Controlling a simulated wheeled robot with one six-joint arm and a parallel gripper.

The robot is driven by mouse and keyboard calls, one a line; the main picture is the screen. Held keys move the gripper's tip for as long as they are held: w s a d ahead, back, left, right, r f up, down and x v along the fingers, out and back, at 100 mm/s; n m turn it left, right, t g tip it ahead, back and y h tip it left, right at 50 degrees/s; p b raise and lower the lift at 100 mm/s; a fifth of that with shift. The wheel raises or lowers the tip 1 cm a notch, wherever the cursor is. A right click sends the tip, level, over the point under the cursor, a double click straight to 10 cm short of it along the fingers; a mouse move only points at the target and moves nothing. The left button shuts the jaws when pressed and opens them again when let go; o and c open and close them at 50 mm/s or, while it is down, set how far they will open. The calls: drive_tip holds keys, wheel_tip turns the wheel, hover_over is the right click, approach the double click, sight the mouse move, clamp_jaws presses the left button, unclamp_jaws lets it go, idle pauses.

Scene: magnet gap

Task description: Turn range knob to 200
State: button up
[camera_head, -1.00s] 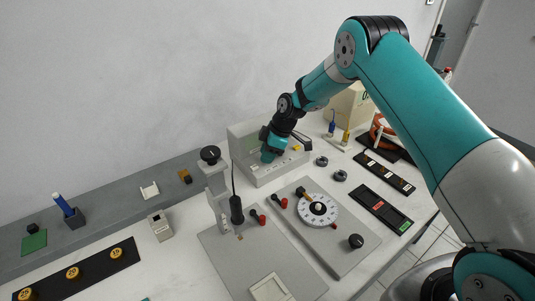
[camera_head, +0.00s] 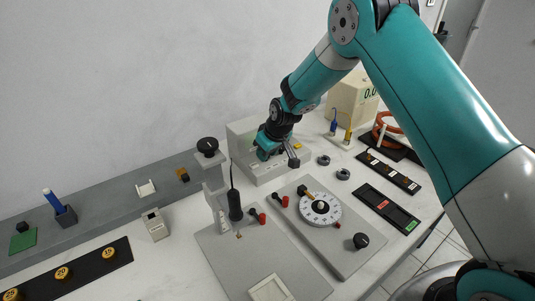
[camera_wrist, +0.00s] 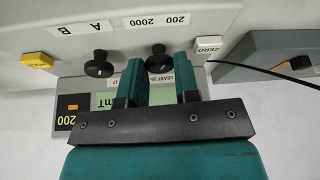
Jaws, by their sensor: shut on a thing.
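The range knob (camera_wrist: 157,52) is black and sits beside the printed labels 200 and 2000 in the wrist view, which shows the panel upside down. My gripper (camera_wrist: 158,68) has its two teal fingers on either side of this knob, shut on it. The knob's pointer direction is too small to tell. The pale meter box (camera_head: 268,176) stands against the wall in the head view, with my gripper (camera_head: 267,147) at its panel.
A second black knob (camera_wrist: 98,65), by labels A and B, is close beside one finger. A yellow button (camera_wrist: 38,60) and a white ZERO button (camera_wrist: 208,44) flank the knobs. A grey plate with a white dial (camera_head: 320,209) lies in front of the meter.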

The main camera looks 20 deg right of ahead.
drive_tip(key=shift+m+h, duration=0.3)
drive_tip(key=shift+m, duration=0.5)
